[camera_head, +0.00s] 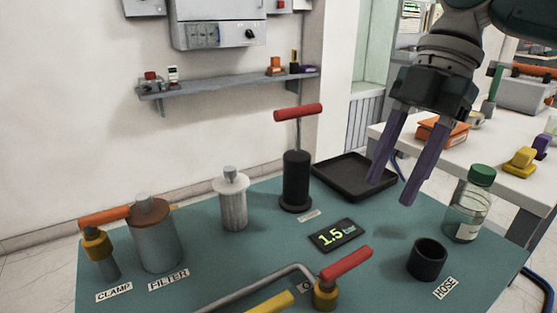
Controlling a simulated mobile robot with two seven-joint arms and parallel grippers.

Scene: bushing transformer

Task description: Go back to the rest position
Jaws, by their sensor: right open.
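My right gripper (390,191) comes in from the upper right, with two long purple fingers pointing down. Its fingers are apart and nothing is between them. It hangs above the table, in front of the black tray (333,184) and to the left of the glass jar with the green lid (467,214). My left gripper is not in view.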

